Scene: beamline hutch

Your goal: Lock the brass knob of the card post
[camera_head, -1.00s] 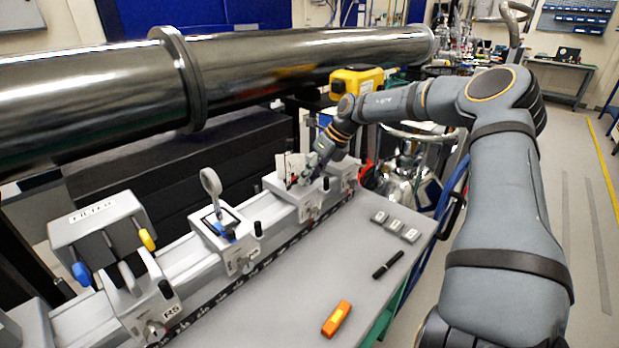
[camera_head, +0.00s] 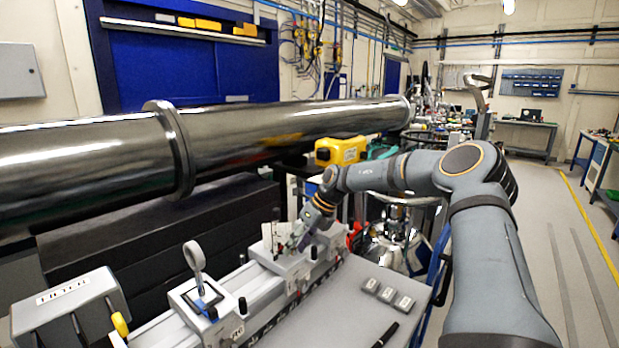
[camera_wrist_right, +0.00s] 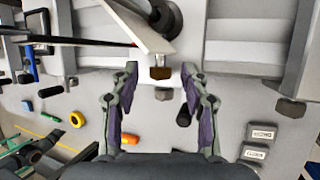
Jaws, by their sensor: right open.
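The card post's white card (camera_head: 276,236) stands on a light grey carrier (camera_head: 283,262) on the rail. The card also shows tilted in the right wrist view (camera_wrist_right: 140,28), with a brass knob (camera_wrist_right: 160,70) just below its lower edge. My right gripper (camera_wrist_right: 160,68) is open, and this knob appears between its two fingertips. I cannot tell whether either finger touches it. In the head view the right gripper (camera_head: 300,240) is at the card post, and the knob is too small to make out there. My left gripper is out of view.
A lens-like holder (camera_head: 195,262) and a labelled grey box (camera_head: 68,308) stand along the rail to the left. A large steel pipe (camera_head: 280,128) runs behind. Small grey blocks (camera_head: 386,292) and a black pen (camera_head: 386,335) lie on the bench at right.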

